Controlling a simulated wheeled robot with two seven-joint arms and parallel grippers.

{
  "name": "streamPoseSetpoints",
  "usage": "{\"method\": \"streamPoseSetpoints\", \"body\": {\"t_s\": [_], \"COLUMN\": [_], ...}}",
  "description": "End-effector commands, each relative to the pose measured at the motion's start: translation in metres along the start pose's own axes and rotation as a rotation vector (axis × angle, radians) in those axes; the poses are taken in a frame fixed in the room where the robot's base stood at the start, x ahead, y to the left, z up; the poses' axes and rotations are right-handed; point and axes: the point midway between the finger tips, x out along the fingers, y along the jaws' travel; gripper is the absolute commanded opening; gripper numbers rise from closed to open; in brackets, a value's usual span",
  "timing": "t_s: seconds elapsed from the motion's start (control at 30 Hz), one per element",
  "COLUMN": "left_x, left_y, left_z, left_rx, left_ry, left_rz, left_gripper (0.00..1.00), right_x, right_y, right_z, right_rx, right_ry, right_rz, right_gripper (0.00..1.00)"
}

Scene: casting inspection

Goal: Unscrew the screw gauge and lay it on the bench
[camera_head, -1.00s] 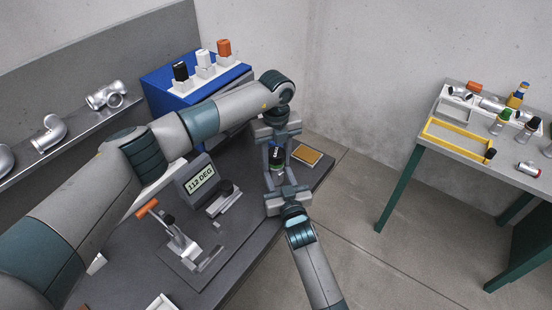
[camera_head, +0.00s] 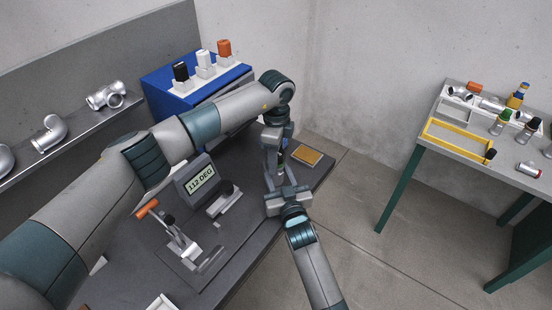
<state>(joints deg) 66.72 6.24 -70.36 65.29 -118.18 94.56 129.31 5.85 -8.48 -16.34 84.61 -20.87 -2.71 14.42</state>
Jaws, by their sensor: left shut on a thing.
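My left gripper (camera_head: 273,158) points down over the bench (camera_head: 240,262) and is shut on a small dark piece with a green band, which looks like the screw gauge (camera_head: 284,146). Only a sliver of the gauge shows behind the fingers. My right gripper (camera_head: 280,180) comes from below in the picture, with its fingers just under the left gripper. Its fingers look apart, but what lies between them is hidden. I cannot tell whether the gauge is still threaded into anything.
A display reading 112 DEG (camera_head: 200,180) and an orange-handled clamp (camera_head: 180,240) stand on the bench. A yellow-brown pad (camera_head: 307,156) lies at its right end. A blue box (camera_head: 160,86) with several blocks stands behind. A second table (camera_head: 460,150) with parts is at right.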

Motion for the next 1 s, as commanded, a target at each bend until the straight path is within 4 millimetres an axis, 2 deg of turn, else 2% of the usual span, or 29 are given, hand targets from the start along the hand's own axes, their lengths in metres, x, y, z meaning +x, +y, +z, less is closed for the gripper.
{"method": "streamPoseSetpoints", "body": {"t_s": [0.47,1.0], "left_x": [0.0,-0.014], "left_y": [0.0,0.0], "left_z": [-0.001,-0.001], "left_rx": [0.002,0.002], "left_ry": [0.001,0.001], "left_rz": [0.0,0.0], "left_gripper": [0.09,0.09], "right_x": [0.0,0.0], "right_y": [0.0,0.0], "right_z": [0.001,0.001], "right_rx": [0.0,0.0], "right_ry": [-0.002,-0.002], "right_rz": [0.0,0.0], "right_gripper": [0.0,0.0]}}
